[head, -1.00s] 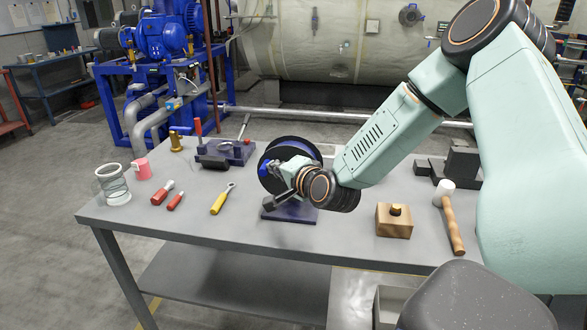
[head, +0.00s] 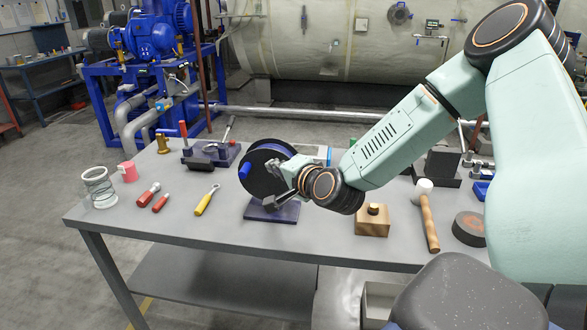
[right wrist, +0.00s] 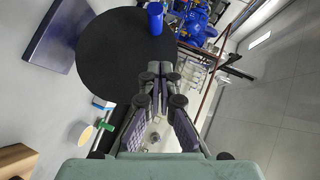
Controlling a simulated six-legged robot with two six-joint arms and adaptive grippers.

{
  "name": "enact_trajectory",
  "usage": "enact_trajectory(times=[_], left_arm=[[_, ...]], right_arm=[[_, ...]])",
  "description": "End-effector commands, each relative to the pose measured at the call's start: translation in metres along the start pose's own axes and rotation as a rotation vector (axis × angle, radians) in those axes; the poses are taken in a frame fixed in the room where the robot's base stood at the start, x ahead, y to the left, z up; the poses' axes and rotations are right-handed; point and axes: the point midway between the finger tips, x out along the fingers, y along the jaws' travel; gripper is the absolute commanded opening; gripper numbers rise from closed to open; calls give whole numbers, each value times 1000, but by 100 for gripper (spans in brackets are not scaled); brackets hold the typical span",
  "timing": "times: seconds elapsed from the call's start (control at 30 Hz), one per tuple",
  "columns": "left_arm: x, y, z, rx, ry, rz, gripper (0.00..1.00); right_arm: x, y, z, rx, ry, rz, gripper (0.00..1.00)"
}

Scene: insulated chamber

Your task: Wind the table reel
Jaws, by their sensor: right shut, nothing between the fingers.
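The table reel has a black disc (head: 258,178) with a blue rim behind it, standing upright on a dark blue base plate (head: 272,211) on the grey table. A blue crank handle (head: 245,169) sticks out from the left part of the disc. My right gripper (head: 274,182) is in front of the disc, to the right of the handle and apart from it. In the right wrist view the disc (right wrist: 105,62) and the blue handle (right wrist: 155,18) lie beyond my shut, empty fingers (right wrist: 160,72). Part of the reel is hidden behind my right gripper. My left gripper is not in view.
Left of the reel lie a yellow-handled tool (head: 206,201), red-handled tools (head: 148,194), a pink mug (head: 128,172), a wire-sided jar (head: 99,188) and a dark vise-like fixture (head: 211,154). Right of it are a wooden block (head: 373,221) and a mallet (head: 429,214).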

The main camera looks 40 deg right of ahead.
Motion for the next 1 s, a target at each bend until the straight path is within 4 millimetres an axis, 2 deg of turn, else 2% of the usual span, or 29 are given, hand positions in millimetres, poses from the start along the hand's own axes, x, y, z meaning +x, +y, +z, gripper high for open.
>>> enact_trajectory(times=[0.6, 0.8, 1.0], left_arm=[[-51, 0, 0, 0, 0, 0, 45], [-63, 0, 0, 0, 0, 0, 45], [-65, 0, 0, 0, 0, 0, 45]], right_arm=[[-58, -6, -2, 4, -1, 2, 0], [-68, -5, -1, 2, -1, 1, 0], [-72, -4, -1, -1, 0, 0, 0]])
